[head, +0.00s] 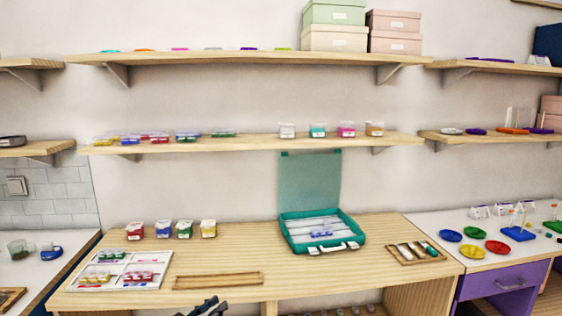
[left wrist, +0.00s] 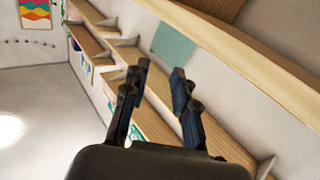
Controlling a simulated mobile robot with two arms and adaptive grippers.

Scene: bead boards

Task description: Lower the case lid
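The teal case (head: 324,230) sits on the wooden table towards the back, right of the middle. Its translucent lid (head: 311,180) stands upright, open, against the wall side. The case tray has white compartments with a few blue-purple items, and white latches on its front edge. The lid also seems to show as a teal panel in the left wrist view (left wrist: 172,46). My left gripper (head: 208,305) shows at the bottom edge of the head view, in front of the table and well away from the case. In the left wrist view its fingers (left wrist: 162,75) are apart with nothing between them. My right gripper is not in view.
The wooden table (head: 240,254) has a white sorting tray (head: 168,257) at left, small bead jars (head: 163,229), an empty wooden tray (head: 218,281) near the front and a marker tray (head: 416,251) right of the case. Shelves (head: 240,143) run above.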

